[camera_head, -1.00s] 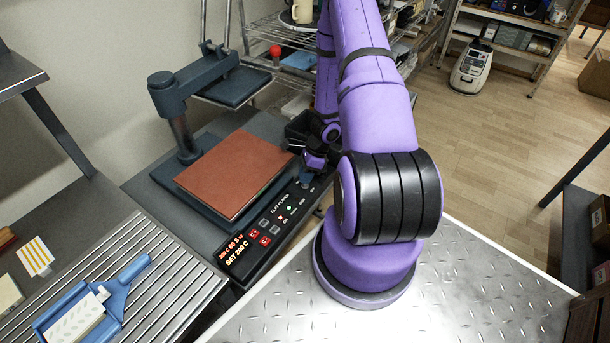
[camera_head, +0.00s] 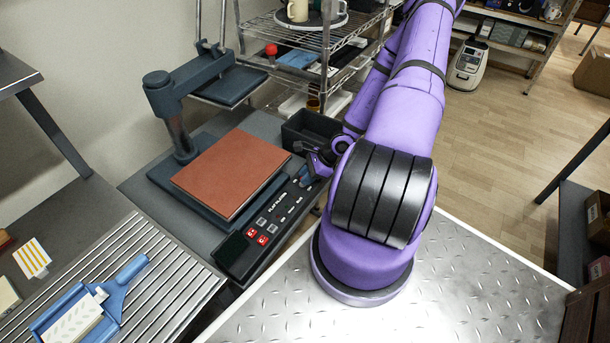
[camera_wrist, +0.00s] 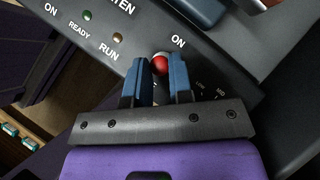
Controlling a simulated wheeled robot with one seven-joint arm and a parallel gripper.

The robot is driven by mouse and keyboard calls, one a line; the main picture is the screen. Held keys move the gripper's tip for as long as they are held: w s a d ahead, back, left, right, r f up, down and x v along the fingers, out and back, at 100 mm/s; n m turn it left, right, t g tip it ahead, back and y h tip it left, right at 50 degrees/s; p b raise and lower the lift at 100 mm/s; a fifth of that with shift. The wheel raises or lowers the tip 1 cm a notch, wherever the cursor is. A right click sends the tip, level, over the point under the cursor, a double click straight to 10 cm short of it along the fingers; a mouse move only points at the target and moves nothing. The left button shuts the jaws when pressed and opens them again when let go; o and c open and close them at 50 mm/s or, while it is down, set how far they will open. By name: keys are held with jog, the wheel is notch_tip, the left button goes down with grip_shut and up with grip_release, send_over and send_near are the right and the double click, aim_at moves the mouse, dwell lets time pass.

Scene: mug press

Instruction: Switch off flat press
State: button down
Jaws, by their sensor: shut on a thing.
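The flat press (camera_head: 172,110) stands on a dark table at left, its upper plate (camera_head: 232,86) swung aside from the brown lower pad (camera_head: 230,172). Its control panel (camera_head: 268,228) runs along the front, and the display (camera_head: 235,252) is dark. In the wrist view, a red-tipped switch (camera_wrist: 160,63) sits between the blue fingertips of my gripper (camera_wrist: 157,85), below an "ON" label. My gripper (camera_head: 313,178) is shut on this switch at the panel's far end. The READY lamp (camera_wrist: 87,15) and RUN lamp (camera_wrist: 117,37) look unlit. The fingers hide the switch's lower part.
A black bin (camera_head: 310,132) stands just beyond my gripper. A wire shelf (camera_head: 315,50) with mugs is behind it. A ribbed metal table (camera_head: 160,262) with a blue tool (camera_head: 120,285) is at front left. The floor at right is mostly open.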

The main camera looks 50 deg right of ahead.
jog(key=shift+s+d+f+n+t+y, duration=0.15)
jog(key=shift+s+t, duration=0.15)
jog(key=shift+t, duration=0.3)
jog(key=shift+s+a+f+n+t+y, duration=0.15)
jog(key=shift+s+t, duration=0.1)
jog(key=shift+t, duration=0.35)
jog(key=shift+d+r, duration=0.1)
jog(key=c, duration=1)
grip_release()
jog(key=shift+s+r, duration=0.1)
jog(key=v, duration=1)
jog(key=shift+s+d+r, duration=0.1)
jog(key=shift+s+d, duration=0.1)
jog(key=shift+d, duration=0.05)
